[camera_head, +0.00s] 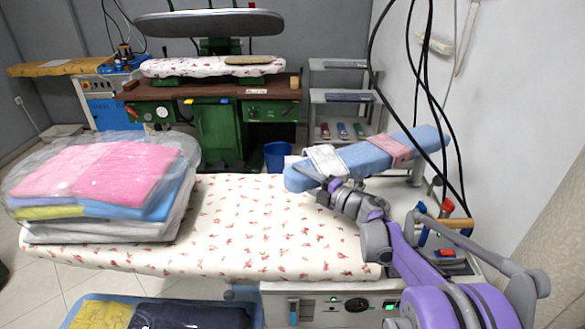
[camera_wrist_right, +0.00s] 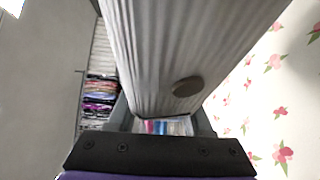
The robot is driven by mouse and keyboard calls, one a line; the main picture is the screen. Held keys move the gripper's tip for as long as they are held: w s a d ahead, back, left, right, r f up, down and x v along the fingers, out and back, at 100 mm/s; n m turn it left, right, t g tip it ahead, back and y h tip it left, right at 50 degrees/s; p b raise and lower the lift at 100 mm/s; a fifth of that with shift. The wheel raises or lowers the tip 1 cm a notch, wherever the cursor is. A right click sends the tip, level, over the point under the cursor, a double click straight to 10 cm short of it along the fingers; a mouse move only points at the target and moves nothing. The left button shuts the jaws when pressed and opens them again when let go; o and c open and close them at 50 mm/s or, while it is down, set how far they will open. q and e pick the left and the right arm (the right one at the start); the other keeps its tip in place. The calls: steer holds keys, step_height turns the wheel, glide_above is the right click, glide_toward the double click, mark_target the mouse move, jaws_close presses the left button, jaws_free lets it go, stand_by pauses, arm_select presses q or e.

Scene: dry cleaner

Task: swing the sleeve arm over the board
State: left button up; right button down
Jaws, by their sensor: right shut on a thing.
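The sleeve arm (camera_head: 350,157) is a long, narrow blue padded board at the right of the head view. A pale grey band wraps it near its left end and a pink patch lies further back. Its left end is over the right back part of the flowered board (camera_head: 235,225). My right gripper (camera_head: 326,180) is shut on the sleeve arm near that end. In the right wrist view a grey ribbed surface (camera_wrist_right: 150,60) with a dark round disc fills the space ahead of the gripper (camera_wrist_right: 160,128). The fingertips are largely hidden. My left gripper is not in view.
Bagged folded laundry (camera_head: 100,190) covers the board's left part; its middle is clear. Black cables (camera_head: 425,85) hang by the right wall. A wooden-handled iron (camera_head: 445,224) is close to my right arm. A laundry bin (camera_head: 165,312) stands in front.

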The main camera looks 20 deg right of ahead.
mark_target(306, 186)
steer(key=shift+n+g+y, duration=0.4)
steer(key=shift+n+y, duration=0.1)
steer(key=shift+y, duration=0.4)
steer(key=s, duration=0.5)
steer(key=shift+d, duration=0.35)
steer(key=shift+s+a, duration=0.1)
steer(key=shift+f, duration=0.15)
steer(key=c, duration=0.7)
jaws_free()
steer(key=shift+s, duration=0.1)
steer(key=o, duration=0.4)
steer(key=shift+s, duration=0.35)
steer(key=shift+w, duration=0.2)
steer(key=v, duration=1.1)
